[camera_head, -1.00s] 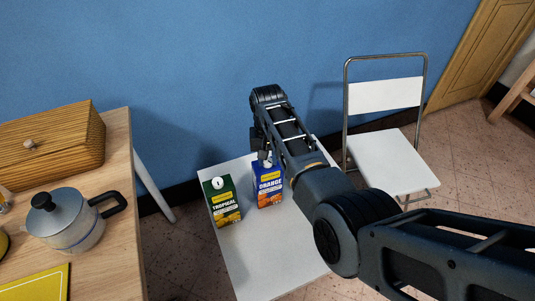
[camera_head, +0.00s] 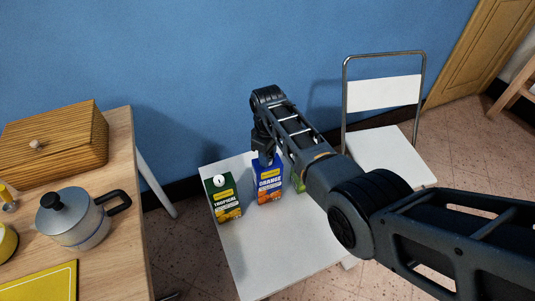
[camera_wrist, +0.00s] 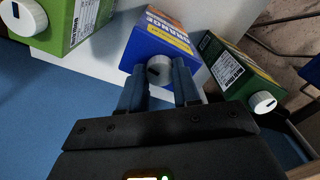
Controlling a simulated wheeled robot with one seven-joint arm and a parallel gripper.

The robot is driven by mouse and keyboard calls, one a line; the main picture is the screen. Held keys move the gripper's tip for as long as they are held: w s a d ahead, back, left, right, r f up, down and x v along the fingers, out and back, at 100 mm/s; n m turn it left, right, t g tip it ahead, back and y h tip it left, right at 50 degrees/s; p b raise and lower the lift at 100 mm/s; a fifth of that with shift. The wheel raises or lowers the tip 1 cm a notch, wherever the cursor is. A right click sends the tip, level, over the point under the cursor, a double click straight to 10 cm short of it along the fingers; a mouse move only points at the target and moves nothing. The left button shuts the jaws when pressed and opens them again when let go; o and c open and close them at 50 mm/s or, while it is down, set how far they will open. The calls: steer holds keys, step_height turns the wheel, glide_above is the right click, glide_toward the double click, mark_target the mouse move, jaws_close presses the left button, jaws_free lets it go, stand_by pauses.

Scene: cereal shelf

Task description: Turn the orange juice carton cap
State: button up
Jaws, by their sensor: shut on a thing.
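The blue orange juice carton (camera_head: 268,184) stands upright on the white table in the head view, with its top partly hidden by my gripper (camera_head: 265,158). The wrist view shows the carton's blue top (camera_wrist: 150,42) and its white round cap (camera_wrist: 159,70), which has a dark slot-like mark. My gripper's two fingers (camera_wrist: 159,80) are on either side of the cap and closed on it. The palm is just behind the cap.
A dark green tropical carton (camera_head: 223,197) stands to the left on the white table (camera_head: 262,247). A lighter green carton (camera_head: 298,182) stands close on the right, mostly behind my arm. A white chair (camera_head: 388,155) is beyond.

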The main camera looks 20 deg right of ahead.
steer(key=n, duration=0.4)
steer(key=shift+n, duration=0.3)
steer(key=n, duration=1)
steer(key=shift+n, duration=2.2)
steer(key=o, duration=1.1)
